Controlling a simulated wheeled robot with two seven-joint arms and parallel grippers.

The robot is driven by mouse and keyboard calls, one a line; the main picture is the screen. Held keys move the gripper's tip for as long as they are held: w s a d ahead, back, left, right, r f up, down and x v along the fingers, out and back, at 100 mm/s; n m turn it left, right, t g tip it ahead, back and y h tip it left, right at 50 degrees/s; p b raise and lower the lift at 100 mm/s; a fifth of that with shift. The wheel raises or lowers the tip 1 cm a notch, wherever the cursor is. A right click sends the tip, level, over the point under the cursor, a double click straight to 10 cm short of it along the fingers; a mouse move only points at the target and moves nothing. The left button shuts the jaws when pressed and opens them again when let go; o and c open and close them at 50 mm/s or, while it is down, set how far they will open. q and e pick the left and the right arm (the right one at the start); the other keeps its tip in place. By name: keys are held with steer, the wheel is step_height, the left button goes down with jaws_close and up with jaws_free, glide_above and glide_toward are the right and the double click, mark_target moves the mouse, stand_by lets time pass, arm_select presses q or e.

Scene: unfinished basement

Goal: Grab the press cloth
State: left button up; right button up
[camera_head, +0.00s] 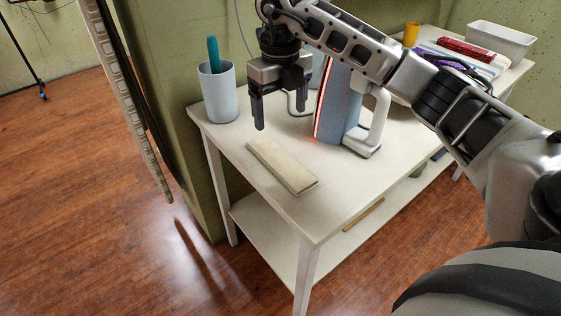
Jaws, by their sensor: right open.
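A long, flat, cream-coloured piece (282,166) lies on the white table (235,146) near its front left edge. It looks like the folded press cloth, but I cannot tell its material for sure. My right gripper (280,118) points down above the table, just behind the cream piece in the picture. Its two dark fingers are apart with nothing between them. It does not appear to touch the piece. My left gripper is out of view.
A pale cup (218,95) with a teal-handled tool stands at the left. A blue-grey upright appliance (341,105) with a glowing red edge and white handle stands close right of my gripper. A white bin (500,42) and a red package (464,49) are at the back right.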

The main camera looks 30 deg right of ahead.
glide_above(279, 159)
steer(key=f, duration=0.7)
steer(key=shift+s+f, duration=0.1)
steer(key=shift+s, duration=0.2)
steer(key=shift+w+f+p, duration=0.2)
steer(key=shift+f, duration=1.2)
steer(key=shift+w+f+p, duration=0.15)
steer(key=shift+f, duration=1.2)
steer(key=shift+c, duration=0.3)
steer(key=c, duration=1)
